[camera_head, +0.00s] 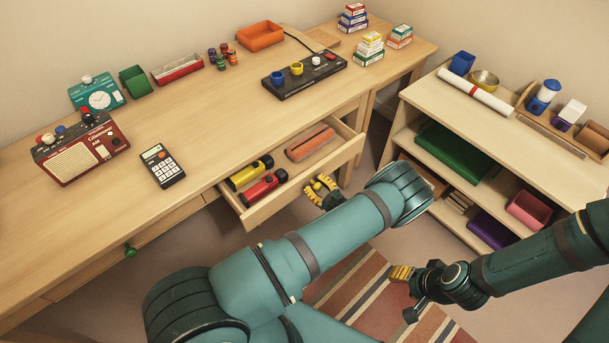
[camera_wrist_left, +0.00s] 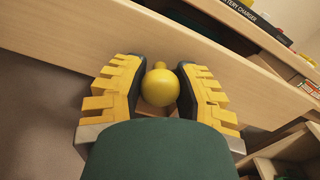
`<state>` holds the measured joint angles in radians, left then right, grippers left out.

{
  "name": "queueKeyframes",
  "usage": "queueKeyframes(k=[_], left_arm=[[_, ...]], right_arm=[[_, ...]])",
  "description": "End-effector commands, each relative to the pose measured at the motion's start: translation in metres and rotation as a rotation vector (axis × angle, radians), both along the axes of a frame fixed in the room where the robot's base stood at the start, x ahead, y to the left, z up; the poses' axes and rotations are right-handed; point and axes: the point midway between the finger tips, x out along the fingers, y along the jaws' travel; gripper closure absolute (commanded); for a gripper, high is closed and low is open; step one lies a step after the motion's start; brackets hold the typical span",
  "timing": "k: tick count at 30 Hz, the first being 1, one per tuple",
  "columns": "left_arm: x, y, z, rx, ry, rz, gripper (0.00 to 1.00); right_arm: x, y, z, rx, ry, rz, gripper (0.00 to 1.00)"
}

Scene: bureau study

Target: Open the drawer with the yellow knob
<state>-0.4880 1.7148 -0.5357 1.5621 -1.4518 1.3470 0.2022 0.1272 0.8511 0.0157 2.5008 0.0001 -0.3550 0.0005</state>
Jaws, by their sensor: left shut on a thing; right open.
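The drawer (camera_head: 272,206) with the yellow knob stands pulled out from the wooden desk, with its inside showing. In the left wrist view the round yellow knob (camera_wrist_left: 160,88) sits between the yellow-padded fingers of my left gripper (camera_wrist_left: 160,92), which is shut on it. In the head view my left gripper (camera_head: 322,190) is at the drawer's front, and the knob is hidden there. The drawer holds a yellow flashlight (camera_head: 249,172), a red flashlight (camera_head: 263,188) and an orange-brown case (camera_head: 309,142). My right gripper (camera_head: 405,292) is open and empty over the striped rug.
Another drawer with a green knob (camera_head: 131,251) is closed at the left. The desk top carries a red radio (camera_head: 83,152), a calculator (camera_head: 162,165) and a black battery charger (camera_head: 304,76). A shelf unit (camera_head: 540,164) stands at the right. A striped rug (camera_head: 352,284) lies on the floor.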

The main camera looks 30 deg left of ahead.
Motion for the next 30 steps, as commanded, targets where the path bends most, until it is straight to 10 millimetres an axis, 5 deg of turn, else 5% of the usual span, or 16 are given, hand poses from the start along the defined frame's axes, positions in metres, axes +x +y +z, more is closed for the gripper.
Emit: queueKeyframes(k=[9,24,25,27,30], left_arm=[[-0.015,-0.037,0.000,0.001,0.000,-0.001,1.00],[-0.018,-0.043,0.000,0.001,0.000,0.000,1.00],[-0.018,-0.043,0.000,0.001,0.000,0.000,0.64],[-0.018,-0.043,0.000,0.001,0.000,0.000,0.39],[-0.018,-0.043,0.000,0.001,0.000,0.000,0.35]], right_arm=[[0.001,0.000,-0.005,0.000,-0.003,-0.001,0.53],[0.001,0.000,-0.005,0.000,-0.003,-0.001,0.53],[0.001,0.000,-0.005,0.000,-0.003,-0.001,0.53],[0.001,0.000,-0.005,0.000,-0.003,-0.001,0.53],[0.001,0.000,-0.005,0.000,-0.003,-0.001,0.53]])
